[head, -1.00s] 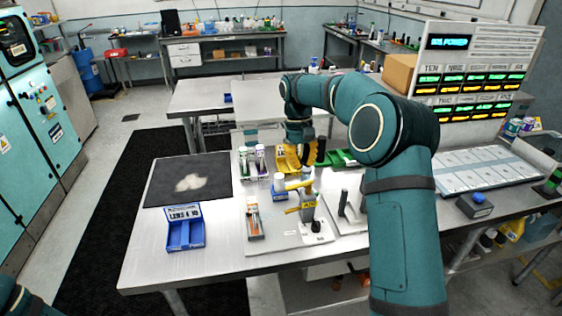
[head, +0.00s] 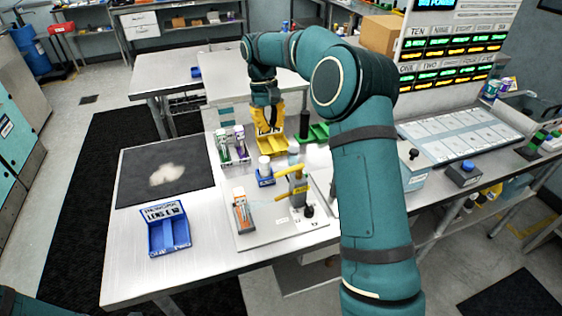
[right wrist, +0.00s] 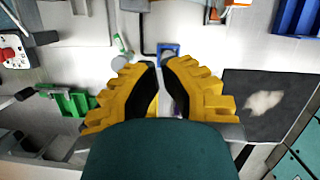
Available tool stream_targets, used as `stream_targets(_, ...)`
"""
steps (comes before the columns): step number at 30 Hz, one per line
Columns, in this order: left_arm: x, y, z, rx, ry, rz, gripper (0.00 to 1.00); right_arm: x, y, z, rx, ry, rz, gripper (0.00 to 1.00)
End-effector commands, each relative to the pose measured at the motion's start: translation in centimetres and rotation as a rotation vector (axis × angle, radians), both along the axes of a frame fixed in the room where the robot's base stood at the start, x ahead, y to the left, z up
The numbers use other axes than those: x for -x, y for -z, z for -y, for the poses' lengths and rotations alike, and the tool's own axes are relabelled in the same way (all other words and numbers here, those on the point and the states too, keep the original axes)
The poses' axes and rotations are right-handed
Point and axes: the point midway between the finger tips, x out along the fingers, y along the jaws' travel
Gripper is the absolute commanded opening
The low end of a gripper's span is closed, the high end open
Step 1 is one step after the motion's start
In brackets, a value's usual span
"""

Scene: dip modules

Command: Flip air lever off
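The lever cannot be made out clearly there. My left gripper is out of view.
A blue holder (head: 265,181) with a white-capped bottle stands close beside the lever. An orange tool (head: 241,212) lies left, near a blue lens box (head: 168,237). The black mat (head: 135,185) has free room.

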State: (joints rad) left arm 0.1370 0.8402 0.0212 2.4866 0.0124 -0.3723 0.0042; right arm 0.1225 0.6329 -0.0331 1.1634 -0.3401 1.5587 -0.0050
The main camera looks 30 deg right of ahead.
Motion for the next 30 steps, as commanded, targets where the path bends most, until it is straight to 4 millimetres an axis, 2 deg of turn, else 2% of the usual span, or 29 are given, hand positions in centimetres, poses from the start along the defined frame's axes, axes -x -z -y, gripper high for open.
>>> stream_targets(5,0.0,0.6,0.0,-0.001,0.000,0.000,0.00,0.7,2.4,0.0,0.000,0.001,-0.004,0.00)
stream_targets(17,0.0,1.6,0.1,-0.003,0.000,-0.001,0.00,2.7,9.7,-0.2,-0.001,0.000,-0.003,0.00)
stream_targets(18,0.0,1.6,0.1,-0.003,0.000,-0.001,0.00,3.3,9.2,-0.1,0.000,0.000,0.001,0.00)
stream_targets(24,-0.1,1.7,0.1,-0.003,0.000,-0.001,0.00,5.5,8.7,-0.3,0.000,0.000,0.001,0.00)
stream_targets(30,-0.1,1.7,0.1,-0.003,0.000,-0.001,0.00,6.3,8.5,-0.4,0.000,0.001,0.000,0.00)
